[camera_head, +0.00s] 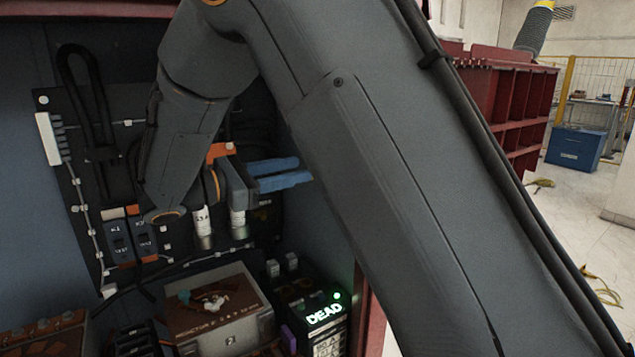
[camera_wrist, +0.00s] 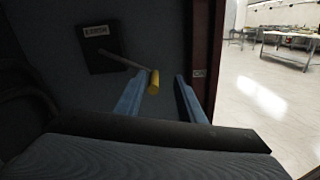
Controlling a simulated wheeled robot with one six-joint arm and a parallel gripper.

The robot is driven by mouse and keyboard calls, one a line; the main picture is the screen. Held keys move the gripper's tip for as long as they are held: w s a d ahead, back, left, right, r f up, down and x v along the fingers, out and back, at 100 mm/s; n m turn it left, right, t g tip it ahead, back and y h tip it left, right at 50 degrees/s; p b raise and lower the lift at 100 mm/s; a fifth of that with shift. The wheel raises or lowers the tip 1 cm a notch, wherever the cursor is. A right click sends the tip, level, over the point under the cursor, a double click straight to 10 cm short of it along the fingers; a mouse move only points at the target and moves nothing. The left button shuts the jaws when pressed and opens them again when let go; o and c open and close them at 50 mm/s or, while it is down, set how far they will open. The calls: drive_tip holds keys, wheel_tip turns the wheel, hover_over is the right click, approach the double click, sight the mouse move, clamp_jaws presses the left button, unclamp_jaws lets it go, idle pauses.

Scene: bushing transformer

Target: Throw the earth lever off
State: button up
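The earth lever shows in the wrist view as a thin grey rod (camera_wrist: 122,60) with a yellow end grip (camera_wrist: 153,82). It runs from a black plate (camera_wrist: 103,57) with a small label (camera_wrist: 96,31) on the dark panel. My gripper (camera_wrist: 163,76) is open, its two blue fingers apart. The yellow grip appears between the fingers, closer to the left one; I cannot tell whether they touch. In the head view my gripper (camera_head: 304,170) points right inside the cabinet. My arm hides the lever there.
In the head view, switches (camera_head: 130,236), a box (camera_head: 222,310) and a lit "DEAD" indicator (camera_head: 324,314) sit in the cabinet below my gripper. A dark red cabinet edge (camera_wrist: 207,60) stands close right of the fingers. Open floor (camera_wrist: 262,100) lies beyond.

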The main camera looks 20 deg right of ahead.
drive_tip(key=shift+w+d+f, duration=0.5)
drive_tip(key=shift+w+d, duration=0.2)
drive_tip(key=shift+d, duration=0.5)
drive_tip(key=shift+w+d+f, duration=0.45)
drive_tip(key=shift+w+d, duration=0.2)
drive_tip(key=shift+d, duration=0.6)
drive_tip(key=shift+w+d+f, duration=0.5)
drive_tip(key=shift+w+d, duration=0.2)
drive_tip(key=shift+d, duration=0.5)
clamp_jaws()
